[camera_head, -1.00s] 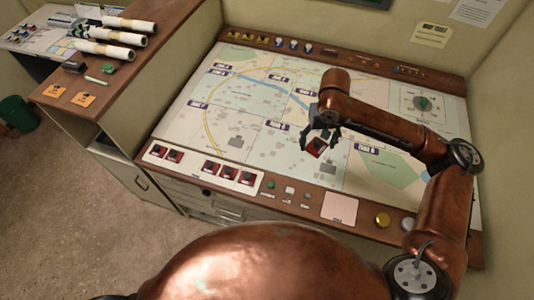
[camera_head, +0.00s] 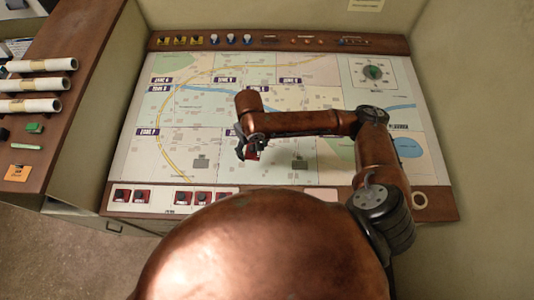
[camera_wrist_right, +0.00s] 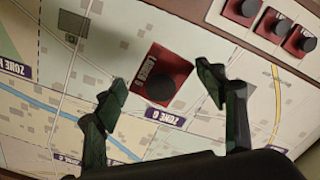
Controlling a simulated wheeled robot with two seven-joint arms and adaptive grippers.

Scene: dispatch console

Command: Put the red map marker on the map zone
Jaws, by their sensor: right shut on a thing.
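The red map marker (camera_head: 252,155) is a red square block with white lettering and a round black knob. In the right wrist view the marker (camera_wrist_right: 160,85) sits between the fingertips, slightly turned, beside a purple zone label (camera_wrist_right: 166,114). My right gripper (camera_head: 250,148) is shut on it over the lower middle of the map (camera_head: 215,140); the right wrist view also shows the gripper (camera_wrist_right: 160,82). I cannot tell whether the marker touches the map. The map is split into pale zones with purple labels. My left gripper is out of view.
Other red blocks with black knobs sit on a white strip (camera_head: 160,200) along the map's near edge. Coloured knobs line the far wooden rail (camera_head: 275,42). A dial (camera_head: 372,73) is at the far right. White rolls (camera_head: 38,85) lie on the left shelf. The map's left part is clear.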

